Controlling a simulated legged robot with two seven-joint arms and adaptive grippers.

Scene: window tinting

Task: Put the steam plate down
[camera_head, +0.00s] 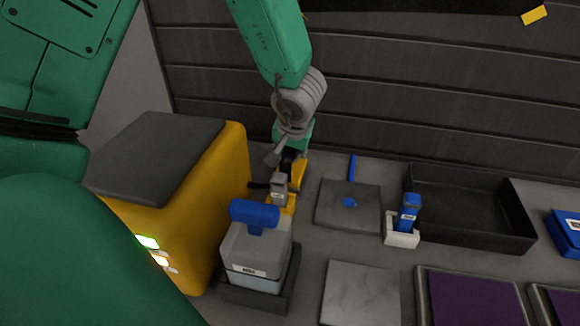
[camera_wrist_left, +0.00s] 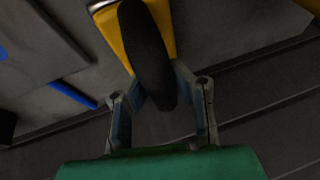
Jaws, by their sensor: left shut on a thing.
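The steam plate, a yellow tool with a black handle, shows in the left wrist view (camera_wrist_left: 168,35), with a pale metal edge at the top. My left gripper (camera_wrist_left: 160,92) is shut on the black handle. In the head view, my left gripper (camera_head: 291,158) is low behind the grey container, with yellow parts of the steam plate (camera_head: 299,174) under and beside it. Part of the tool is hidden by a small grey labelled piece (camera_head: 279,186). I cannot tell if the plate touches the table. My right gripper is not in view.
A yellow box with a dark top (camera_head: 222,180) stands at left. A grey container with a blue handle (camera_head: 258,250) stands in a dark tray. Right are a grey slab (camera_head: 335,213), a white holder with a blue bottle (camera_head: 402,239) and a black bin (camera_head: 470,180). A ribbed wall stands behind.

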